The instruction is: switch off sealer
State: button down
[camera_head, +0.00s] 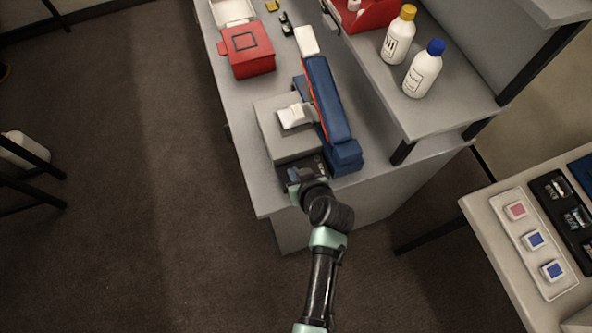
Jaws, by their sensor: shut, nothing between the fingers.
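The sealer stands on the grey bench, with a long blue upper arm (328,100), an orange-red edge strip and a grey side plate (280,141). A small white piece (293,116) lies on the plate against the blue arm. A dark panel (316,164) is at the sealer's near end. My gripper (293,178) is at this dark panel, coming from the near side. It is shut and holds nothing. The fingertips are small and dark, so I cannot tell whether they touch the panel. The gripper and wrist hide part of the panel, and no switch can be made out.
A red box (247,52) and a white block (306,40) are farther back on the bench. Bottles with yellow (398,35) and blue (423,70) caps stand on the raised shelf at right. A side table (490,218) with trays is at lower right. The bench's front-left corner is bare.

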jog(key=shift+w+d+r, duration=0.1)
jog(key=shift+w+d, duration=0.05)
jog(key=shift+d, duration=0.25)
jog(key=shift+w+d+r, duration=0.1)
jog(key=shift+d, duration=0.3)
